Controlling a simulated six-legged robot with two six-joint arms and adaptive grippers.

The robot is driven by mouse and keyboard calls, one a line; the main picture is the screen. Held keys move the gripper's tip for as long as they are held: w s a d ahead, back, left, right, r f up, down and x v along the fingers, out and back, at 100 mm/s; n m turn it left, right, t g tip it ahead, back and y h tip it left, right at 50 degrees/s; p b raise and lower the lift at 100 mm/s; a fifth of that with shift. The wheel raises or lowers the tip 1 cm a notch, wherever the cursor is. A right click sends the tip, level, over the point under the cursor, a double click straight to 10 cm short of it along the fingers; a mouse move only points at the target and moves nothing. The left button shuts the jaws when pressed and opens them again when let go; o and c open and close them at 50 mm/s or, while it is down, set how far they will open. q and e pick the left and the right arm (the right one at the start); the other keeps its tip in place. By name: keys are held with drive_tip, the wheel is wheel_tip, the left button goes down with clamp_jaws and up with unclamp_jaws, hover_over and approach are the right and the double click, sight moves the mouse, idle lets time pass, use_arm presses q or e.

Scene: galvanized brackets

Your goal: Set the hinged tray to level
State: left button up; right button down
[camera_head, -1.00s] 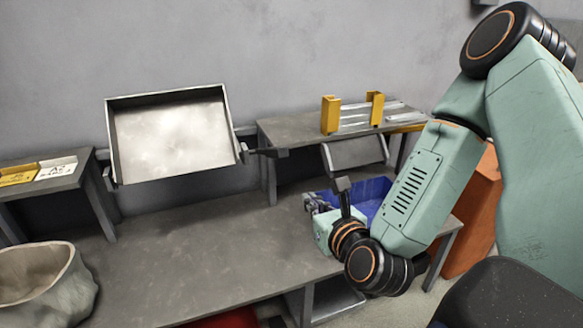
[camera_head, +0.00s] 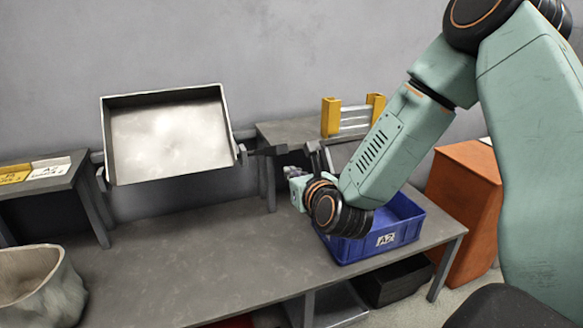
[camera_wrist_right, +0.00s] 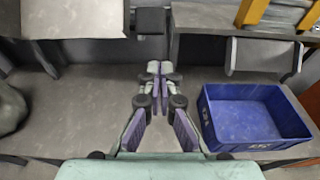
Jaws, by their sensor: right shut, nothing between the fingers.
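The hinged tray (camera_head: 165,140) is a shallow grey metal box, mounted between the two raised shelves. It is steeply tilted, with its open inside facing me. A dark lever with a block end (camera_head: 268,150) sticks out at its right side. In the right wrist view the tray's lower part (camera_wrist_right: 75,18) shows at upper left, and the dark block (camera_wrist_right: 150,20) at top centre. My right gripper (camera_head: 290,170) is shut and empty, below and slightly right of the block. Its closed fingertips (camera_wrist_right: 153,68) point towards the block, apart from it. My left gripper is not in view.
A blue bin (camera_head: 380,244) stands on the bench right of my gripper. A right shelf (camera_head: 290,132) holds yellow brackets (camera_head: 330,116). A left shelf (camera_head: 45,182) carries labels. A sack (camera_head: 40,285) stands at lower left. The bench middle (camera_head: 190,260) is clear.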

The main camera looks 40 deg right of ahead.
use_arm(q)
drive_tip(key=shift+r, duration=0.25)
use_arm(e)
drive_tip(key=shift+w+d+r, duration=0.1)
drive_tip(key=shift+w+r, duration=0.1)
drive_tip(key=shift+r, duration=0.35)
drive_tip(key=shift+w+r, duration=0.15)
drive_tip(key=shift+r, duration=0.35)
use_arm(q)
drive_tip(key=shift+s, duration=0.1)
use_arm(e)
drive_tip(key=shift+s+r, duration=0.1)
